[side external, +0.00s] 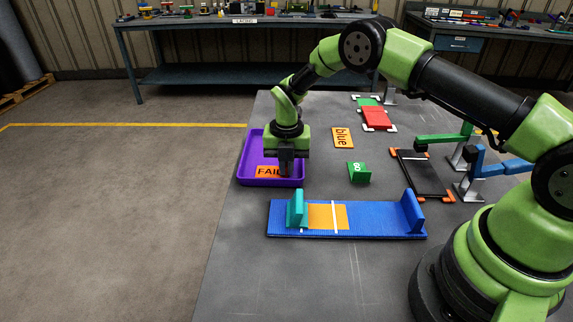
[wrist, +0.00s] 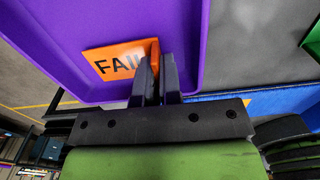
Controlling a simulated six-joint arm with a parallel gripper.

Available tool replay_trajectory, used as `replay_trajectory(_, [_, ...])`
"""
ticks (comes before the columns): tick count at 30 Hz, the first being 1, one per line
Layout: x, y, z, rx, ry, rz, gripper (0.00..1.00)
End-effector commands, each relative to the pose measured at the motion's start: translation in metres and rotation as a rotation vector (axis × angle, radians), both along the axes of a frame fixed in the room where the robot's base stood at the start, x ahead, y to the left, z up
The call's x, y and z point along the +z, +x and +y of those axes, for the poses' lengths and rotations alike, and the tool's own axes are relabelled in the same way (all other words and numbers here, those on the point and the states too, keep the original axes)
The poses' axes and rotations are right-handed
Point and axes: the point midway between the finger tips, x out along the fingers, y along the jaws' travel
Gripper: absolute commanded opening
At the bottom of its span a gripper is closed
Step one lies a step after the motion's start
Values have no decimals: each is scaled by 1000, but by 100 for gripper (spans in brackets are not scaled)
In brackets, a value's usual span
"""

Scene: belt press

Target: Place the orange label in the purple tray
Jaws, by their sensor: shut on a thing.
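The orange label (side external: 267,171) bears the black letters "FAIL", partly covered by my gripper in the side view. It also shows in the wrist view (wrist: 112,62), with an upright orange tab (wrist: 154,56) at its right end. My gripper (side external: 287,172) is shut on that tab; its dark fingers show in the wrist view (wrist: 156,75). The purple tray (side external: 246,157) stands at the left edge of the grey table. The label is within the tray's walls, near its front right; I cannot tell whether it touches the floor.
A blue fixture (side external: 382,221) with a teal block and an orange patch lies in front of the tray. A green "GO" piece (side external: 359,173) and an orange "blue" card (side external: 343,138) lie to the right. A black-railed frame (side external: 424,176) is farther right.

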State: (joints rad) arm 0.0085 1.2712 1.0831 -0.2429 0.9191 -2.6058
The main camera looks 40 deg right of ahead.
Motion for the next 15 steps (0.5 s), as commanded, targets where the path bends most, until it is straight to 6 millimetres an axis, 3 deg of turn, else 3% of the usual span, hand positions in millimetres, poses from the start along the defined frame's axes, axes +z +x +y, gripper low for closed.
replay_trajectory(11, [-4,0,0,0,0,-1,0])
replay_trajectory(12, [-4,0,0,0,0,-1,12])
replay_trajectory(15, [-4,0,0,0,0,-1,31])
